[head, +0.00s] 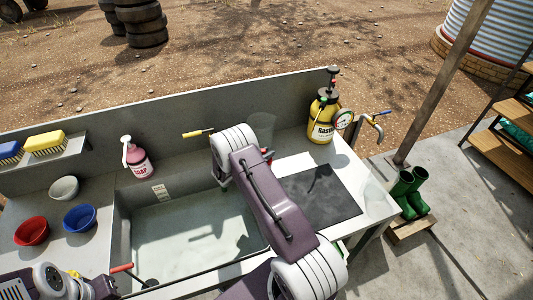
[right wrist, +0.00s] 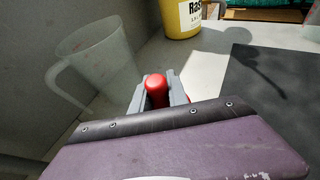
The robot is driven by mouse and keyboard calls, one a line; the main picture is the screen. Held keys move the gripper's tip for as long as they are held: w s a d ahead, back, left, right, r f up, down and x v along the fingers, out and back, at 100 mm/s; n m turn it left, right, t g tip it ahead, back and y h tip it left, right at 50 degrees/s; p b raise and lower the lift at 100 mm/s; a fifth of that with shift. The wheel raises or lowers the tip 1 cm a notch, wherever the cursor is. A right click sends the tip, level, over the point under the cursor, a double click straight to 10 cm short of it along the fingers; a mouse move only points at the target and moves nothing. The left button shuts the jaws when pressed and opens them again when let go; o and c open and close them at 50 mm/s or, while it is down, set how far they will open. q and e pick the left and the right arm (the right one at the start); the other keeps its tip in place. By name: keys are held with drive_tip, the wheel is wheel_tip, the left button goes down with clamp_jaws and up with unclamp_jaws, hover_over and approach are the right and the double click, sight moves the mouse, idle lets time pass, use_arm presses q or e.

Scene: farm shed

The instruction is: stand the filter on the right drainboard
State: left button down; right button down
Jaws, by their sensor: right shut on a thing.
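My right gripper (right wrist: 158,92) is shut on a red, round-topped piece (right wrist: 156,84), held between its grey fingers. This may be the filter; its lower part is hidden. In the head view a bit of red (head: 269,152) shows beside my right wrist, and the fingers are mostly hidden. The right drainboard (head: 370,206) is pale and carries a dark mat (head: 318,195). The red piece is over or near its back left part; I cannot tell if it touches. My left arm shows at the bottom left, and its gripper's opening is unclear.
A clear jug (head: 262,126) stands just left of the red piece, and a yellow sprayer (head: 322,118) stands behind. The sink basin (head: 190,235) lies left. A soap bottle (head: 137,162), bowls and brushes are farther left. Bare drainboard surrounds the mat.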

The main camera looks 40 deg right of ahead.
drive_tip(key=c, duration=1.3)
unclamp_jaws()
drive_tip(key=shift+f, duration=0.1)
